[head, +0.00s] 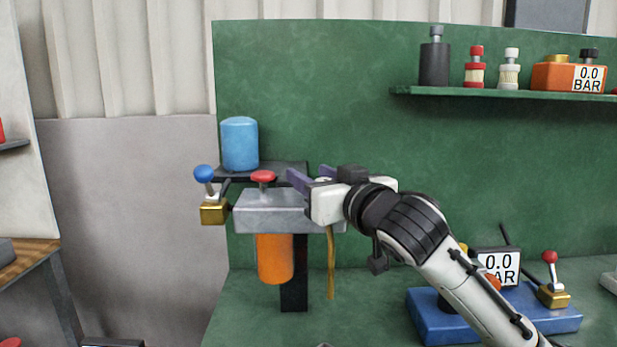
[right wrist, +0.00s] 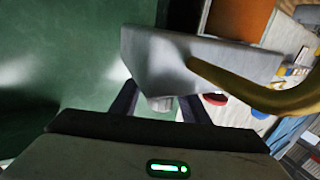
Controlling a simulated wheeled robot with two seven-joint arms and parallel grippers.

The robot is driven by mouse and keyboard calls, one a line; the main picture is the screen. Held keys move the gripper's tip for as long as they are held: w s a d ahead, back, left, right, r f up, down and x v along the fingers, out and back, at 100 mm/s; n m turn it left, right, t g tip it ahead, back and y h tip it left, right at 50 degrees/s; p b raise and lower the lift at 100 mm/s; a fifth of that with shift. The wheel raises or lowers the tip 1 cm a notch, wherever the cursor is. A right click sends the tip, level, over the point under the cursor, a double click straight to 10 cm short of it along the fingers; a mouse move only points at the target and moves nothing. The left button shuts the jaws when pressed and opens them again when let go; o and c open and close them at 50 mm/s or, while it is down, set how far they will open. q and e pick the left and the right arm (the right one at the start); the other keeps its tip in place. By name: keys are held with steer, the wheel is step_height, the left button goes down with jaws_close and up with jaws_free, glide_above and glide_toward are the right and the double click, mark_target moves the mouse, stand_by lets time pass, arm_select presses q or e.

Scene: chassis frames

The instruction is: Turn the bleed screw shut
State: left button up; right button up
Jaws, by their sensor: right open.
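A grey metal block (head: 275,212) is mounted on the bench, with a red knob (head: 263,176) on top and an orange cylinder (head: 275,259) beneath. The block (right wrist: 190,62) also shows in the right wrist view. A small grey stub (right wrist: 162,103), which looks like the bleed screw, projects from it there. My right gripper (head: 311,177) is open at the block's right end. In its wrist view the two fingers (right wrist: 160,108) stand either side of the stub; contact cannot be told. My left gripper is not in view.
A yellow hose (head: 330,262) hangs from the block's right end. A blue cylinder (head: 240,144) stands behind; a blue-knobbed valve (head: 204,175) is at left. A blue base (head: 430,314) with a gauge (head: 498,266) lies under my right arm. A shelf (head: 500,95) holds several parts.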

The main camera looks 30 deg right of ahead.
jaws_close()
steer(key=shift+h, duration=0.3)
steer(key=m+h, duration=0.1)
steer(key=h, duration=0.1)
steer(key=m+h+p, duration=0.1)
steer(key=m+h, duration=0.1)
steer(key=shift+d+g+p, duration=0.3)
steer(key=shift+d, duration=0.05)
steer(key=m+h, duration=0.1)
steer(key=m+g+h, duration=0.1)
steer(key=h, duration=0.1)
steer(key=shift+s+d, duration=0.2)
steer(key=shift+d, duration=0.15)
steer(key=shift+s+d+m+g+h, duration=0.15)
steer(key=shift+d+m+g+h, duration=0.1)
steer(key=shift+m+g+h, duration=0.5)
steer(key=shift+s+d+m+g+h, duration=0.1)
steer(key=shift+d+m+g+h, duration=0.1)
steer(key=shift+m+g+h, duration=0.55)
steer(key=shift+h, duration=0.3)
jaws_free()
